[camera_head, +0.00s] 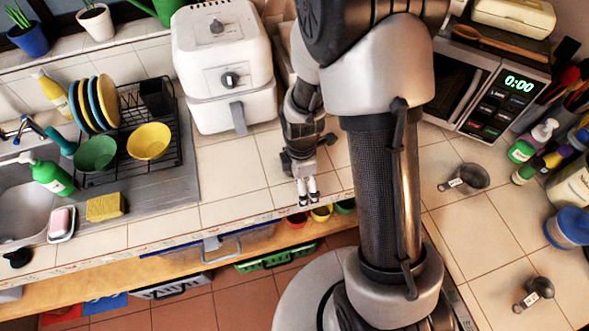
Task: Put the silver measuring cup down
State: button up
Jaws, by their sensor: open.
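One dark grey, silvery measuring cup (473,176) with a white label on its handle rests on the tiled counter at the right, below the microwave. A second, similar measuring cup (540,287) lies on the same counter near the bottom right. I cannot tell which one is the silver cup of the task. My gripper (308,199) is open near the front edge of the counter, left of my arm column. It points downward, and no cup shows between its fingers. Both cups are well to its right, apart from it.
A white air fryer (222,62) stands behind my gripper to the left. A dish rack (178,150) with plates and bowls is farther left. The microwave (475,85) and several bottles line the right counter. Bare tiles (235,170) lie left of my gripper.

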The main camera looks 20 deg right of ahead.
jog(key=shift+f, duration=0.35)
jog(key=c, duration=1)
jog(key=shift+r, duration=0.1)
jog(key=shift+c, duration=0.3)
